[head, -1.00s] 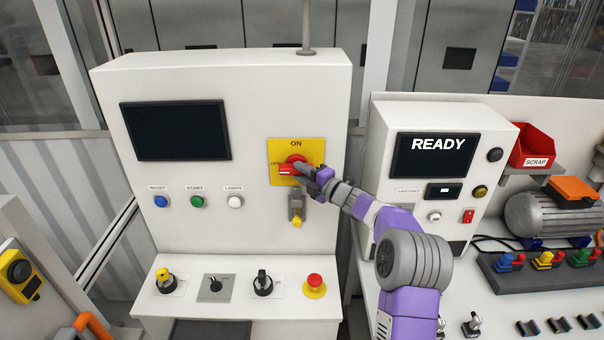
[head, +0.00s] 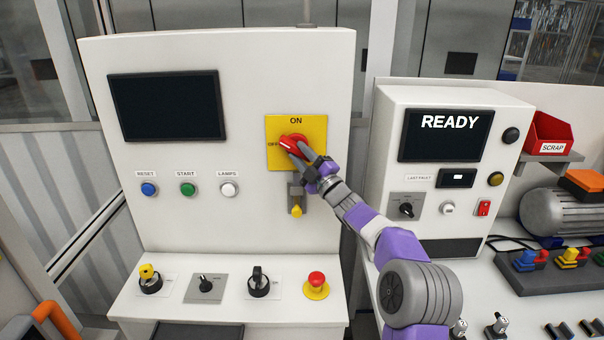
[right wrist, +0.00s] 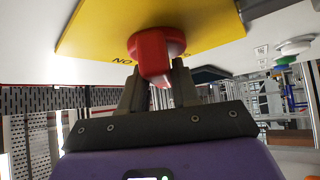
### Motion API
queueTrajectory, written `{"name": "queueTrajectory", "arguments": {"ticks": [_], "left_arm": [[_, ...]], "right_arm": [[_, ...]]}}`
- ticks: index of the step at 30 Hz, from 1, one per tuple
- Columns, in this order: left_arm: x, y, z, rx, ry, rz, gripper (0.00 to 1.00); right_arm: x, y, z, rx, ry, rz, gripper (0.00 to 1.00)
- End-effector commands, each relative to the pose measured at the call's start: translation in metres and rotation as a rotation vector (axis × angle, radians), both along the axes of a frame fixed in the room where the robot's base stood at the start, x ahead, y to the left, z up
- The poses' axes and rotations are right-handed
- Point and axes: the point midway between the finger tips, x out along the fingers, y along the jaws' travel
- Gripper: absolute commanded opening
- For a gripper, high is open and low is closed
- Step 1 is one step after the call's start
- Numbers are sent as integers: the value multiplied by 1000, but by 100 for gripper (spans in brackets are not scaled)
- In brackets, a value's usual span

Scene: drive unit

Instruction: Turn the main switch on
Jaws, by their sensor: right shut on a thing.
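The main switch is a red rotary handle (head: 292,140) on a yellow plate (head: 280,124) marked ON at the top and OFF at the left. Its handle sits at a slant, and part of it is hidden by my fingers. My right gripper (head: 304,154) is shut on the handle from the lower right. In the right wrist view, the red handle (right wrist: 154,55) stands between the two fingertips (right wrist: 156,78) of my right gripper. My left gripper is not in view.
The panel's dark screen (head: 167,106) is blank. Reset, start and lamps buttons sit at left, and a red stop button (head: 316,282) is on the ledge. A second box (head: 450,96) reading READY stands right of my arm.

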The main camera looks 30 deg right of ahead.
Motion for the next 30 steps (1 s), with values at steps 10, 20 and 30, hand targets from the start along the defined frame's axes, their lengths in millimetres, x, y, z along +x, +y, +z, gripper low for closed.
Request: {"name": "queueTrajectory", "arguments": {"ticks": [10,20,30], "left_arm": [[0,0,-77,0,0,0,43],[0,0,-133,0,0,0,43],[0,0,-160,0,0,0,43]], "right_arm": [[2,4,-12,229,-140,3,0],[4,8,-14,465,-283,4,0],[7,11,-11,694,-421,3,0]]}}
